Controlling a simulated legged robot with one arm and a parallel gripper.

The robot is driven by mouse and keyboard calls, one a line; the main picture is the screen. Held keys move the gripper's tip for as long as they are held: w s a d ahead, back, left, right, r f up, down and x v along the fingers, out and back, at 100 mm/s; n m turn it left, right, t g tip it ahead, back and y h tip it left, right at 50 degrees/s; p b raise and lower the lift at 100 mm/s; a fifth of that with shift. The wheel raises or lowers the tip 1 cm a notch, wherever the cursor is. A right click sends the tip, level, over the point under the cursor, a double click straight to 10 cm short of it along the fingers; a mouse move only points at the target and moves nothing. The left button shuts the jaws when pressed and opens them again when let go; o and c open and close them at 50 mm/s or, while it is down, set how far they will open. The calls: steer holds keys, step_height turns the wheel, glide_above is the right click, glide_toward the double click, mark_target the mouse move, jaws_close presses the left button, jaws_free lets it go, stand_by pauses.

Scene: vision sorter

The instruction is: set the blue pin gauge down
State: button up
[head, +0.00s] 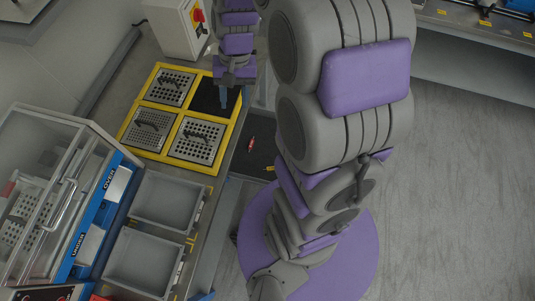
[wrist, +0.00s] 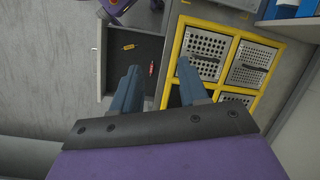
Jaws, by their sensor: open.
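My gripper (head: 223,102) is over the dark, plate-free compartment (head: 206,100) of the yellow frame in the head view. In the wrist view my gripper (wrist: 159,66) has its two blue-grey fingers apart, with nothing visible held between them. I cannot make out a blue pin gauge in either view; the fingers and the dark compartment may hide it. A red pin-like piece (head: 251,145) and a yellow one (head: 270,168) lie in a dark-lined open drawer, which also shows in the wrist view (wrist: 118,70).
The yellow frame (head: 218,160) holds three perforated plates with handles. A white box with a red knob (head: 180,28) stands behind the frame.

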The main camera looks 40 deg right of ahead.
steer(key=s+a+r+n+h, duration=0.1)
steer(key=s+a+r+n, duration=0.1)
steer(key=s, duration=0.8)
steer(key=s+a+r+n+h, duration=0.1)
steer(key=s+a+r+n, duration=0.1)
steer(key=s, duration=0.8)
step_height(320, 180, up, 2)
steer(key=shift+s+a+r+n+h, duration=0.15)
steer(key=shift+s+n+h, duration=0.25)
steer(key=shift+n, duration=0.4)
